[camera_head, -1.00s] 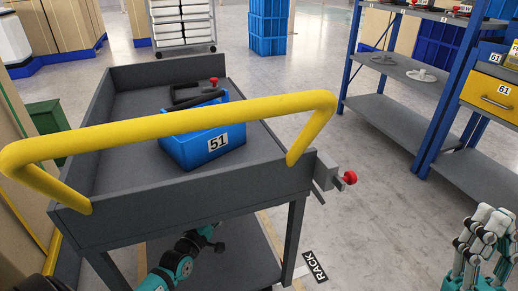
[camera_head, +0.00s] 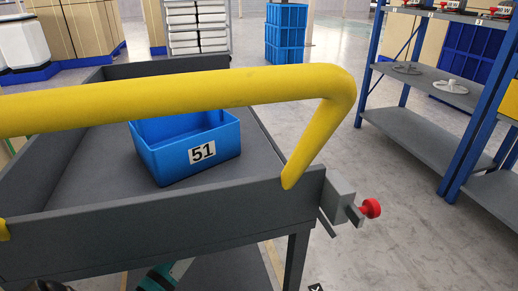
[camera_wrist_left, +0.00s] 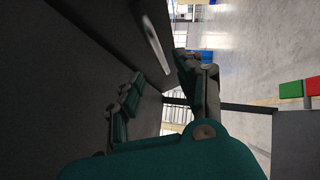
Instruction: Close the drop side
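The grey cart (camera_head: 130,232) stands in front of me, with walls at its front, left and back. Its right side has no wall above the bed (camera_head: 257,150), so the drop side looks lowered; its panel is hidden in the head view. A latch with a red knob (camera_head: 370,208) sticks out at the front right corner. My left arm shows low under the cart. In the left wrist view my left gripper (camera_wrist_left: 165,95) has its fingers apart, near a dark panel (camera_wrist_left: 125,25) with a pale strip; I cannot tell if this is the drop side. My right gripper is out of view.
A thick yellow handle (camera_head: 190,88) crosses above the cart's front. A blue bin marked 51 (camera_head: 187,153) sits on the bed. Blue-framed shelving (camera_head: 468,150) stands to the right, with clear floor (camera_head: 330,120) between it and the cart.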

